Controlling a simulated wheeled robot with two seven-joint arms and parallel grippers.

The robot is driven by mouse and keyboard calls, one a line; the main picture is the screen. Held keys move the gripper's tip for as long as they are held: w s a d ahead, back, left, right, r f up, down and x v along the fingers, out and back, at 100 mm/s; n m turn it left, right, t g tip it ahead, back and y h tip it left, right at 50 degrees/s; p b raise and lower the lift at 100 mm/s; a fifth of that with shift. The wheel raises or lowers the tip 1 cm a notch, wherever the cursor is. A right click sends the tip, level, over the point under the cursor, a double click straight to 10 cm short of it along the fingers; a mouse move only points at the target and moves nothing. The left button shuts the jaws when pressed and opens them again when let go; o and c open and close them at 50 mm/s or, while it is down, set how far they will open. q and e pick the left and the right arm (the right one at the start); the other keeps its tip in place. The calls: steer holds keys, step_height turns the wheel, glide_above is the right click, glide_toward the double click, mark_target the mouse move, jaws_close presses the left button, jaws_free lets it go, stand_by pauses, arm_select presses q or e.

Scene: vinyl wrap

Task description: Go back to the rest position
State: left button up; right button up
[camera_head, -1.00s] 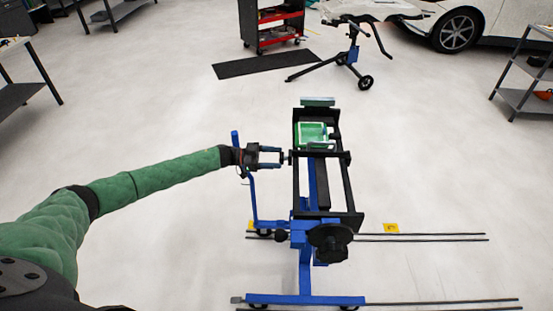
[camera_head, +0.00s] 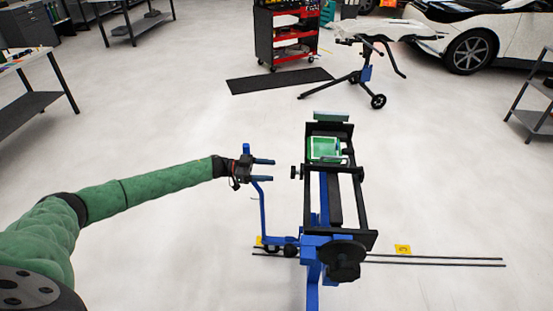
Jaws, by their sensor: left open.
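My left gripper (camera_head: 264,170) is at the end of the green-sleeved arm that comes in from the left. Its two fingers are apart, point right, and have nothing between them. A blue and black wheeled stand (camera_head: 334,200) is just right of it. A small dark knob (camera_head: 296,172) on the stand's left side is a short gap away from the fingertips. A green and white tray-like piece (camera_head: 324,149) sits in the upper part of the stand's black frame. My right gripper is out of view.
Dark rails (camera_head: 440,261) run along the floor by the stand, with a yellow marker (camera_head: 403,249). A red tool cart (camera_head: 286,36), a black mat (camera_head: 279,81), a wheeled holder (camera_head: 366,72) and a white car (camera_head: 480,40) are behind. Grey benches (camera_head: 35,95) stand left. Pale floor between is open.

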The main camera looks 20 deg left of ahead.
arm_select(q)
steer(key=w+a+n+t+y, duration=0.2)
steer(key=w+a+t+y, duration=0.25)
steer(key=w+y, duration=0.35)
steer(key=w+a+n+t+y, duration=0.2)
steer(key=w+a+t+y, duration=0.25)
steer(key=w+y, duration=0.3)
steer(key=s+d+f+n+g+y, duration=0.1)
steer(key=s+d+f+n+g, duration=0.45)
steer(key=s+f, duration=0.85)
steer(key=s+d+f+n+g+y, duration=0.1)
steer(key=s+d+f+g+y, duration=0.1)
steer(key=s+d+f, duration=0.9)
steer(key=s+d+f+g, duration=0.1)
steer(key=s+d+f, duration=0.1)
steer(key=s+f, duration=0.5)
steer(key=s+d+f+n+g+h, duration=0.1)
steer(key=s+f, duration=0.7)
steer(key=s, duration=1.1)
steer(key=s+d+f+n+g+h, duration=0.1)
steer(key=s+d+f+g, duration=0.2)
steer(key=s+f, duration=0.4)
steer(key=s+d, duration=0.1)
steer(key=s, duration=0.6)
steer(key=shift+f, duration=0.2)
